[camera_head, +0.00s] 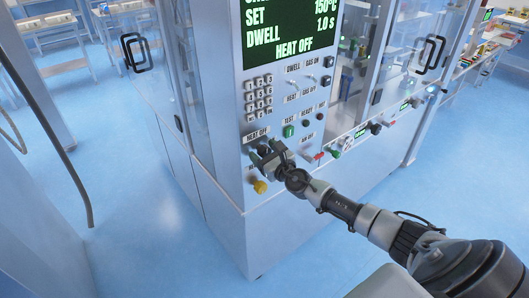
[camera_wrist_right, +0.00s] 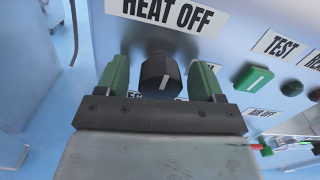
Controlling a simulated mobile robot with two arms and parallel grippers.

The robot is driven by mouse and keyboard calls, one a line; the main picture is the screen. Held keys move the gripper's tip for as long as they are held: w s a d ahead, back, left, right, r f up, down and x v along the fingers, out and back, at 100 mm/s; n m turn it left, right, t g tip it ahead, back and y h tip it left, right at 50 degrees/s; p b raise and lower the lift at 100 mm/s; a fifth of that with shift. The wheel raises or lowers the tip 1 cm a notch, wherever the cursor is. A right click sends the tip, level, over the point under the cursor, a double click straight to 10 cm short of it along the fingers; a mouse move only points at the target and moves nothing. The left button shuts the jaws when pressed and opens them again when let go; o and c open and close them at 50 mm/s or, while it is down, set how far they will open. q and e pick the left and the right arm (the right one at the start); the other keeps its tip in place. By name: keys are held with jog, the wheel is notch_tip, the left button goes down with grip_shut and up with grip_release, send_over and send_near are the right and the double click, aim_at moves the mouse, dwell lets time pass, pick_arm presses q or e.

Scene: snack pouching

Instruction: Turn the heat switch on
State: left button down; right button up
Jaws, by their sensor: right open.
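The heat switch is a black rotary knob (camera_wrist_right: 160,72) with a white pointer line, below a "HEAT OFF" label (camera_wrist_right: 168,14) on the machine's front panel. In the right wrist view my right gripper (camera_wrist_right: 162,80) is open, with one green-padded finger on each side of the knob. Gaps show between knob and fingers. In the head view the right gripper (camera_head: 264,154) is at the lower left of the panel and mostly hides the knob. The display (camera_head: 290,28) reads "HEAT OFF", set 150 °C and dwell 1.0 s. My left gripper is not in view.
A green test switch (camera_wrist_right: 253,78) is right of the knob. A yellow knob (camera_head: 260,187) sits just below my gripper. A keypad (camera_head: 258,96) and several other buttons are above. Glass-doored cabinets flank the panel; the blue floor (camera_head: 150,240) at left is clear.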

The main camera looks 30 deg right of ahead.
jog(key=shift+c, duration=0.3)
jog(key=c, duration=0.9)
jog(key=shift+o, duration=0.2)
jog(key=shift+m, duration=0.4)
jog(key=m, duration=0.2)
jog(key=shift+m+b, duration=0.4)
jog(key=m, duration=0.4)
jog(key=shift+a, duration=0.1)
jog(key=m, duration=0.5)
jog(key=shift+r, duration=0.1)
jog(key=m+p, duration=0.1)
jog(key=m, duration=0.3)
jog(key=shift+m, duration=0.7)
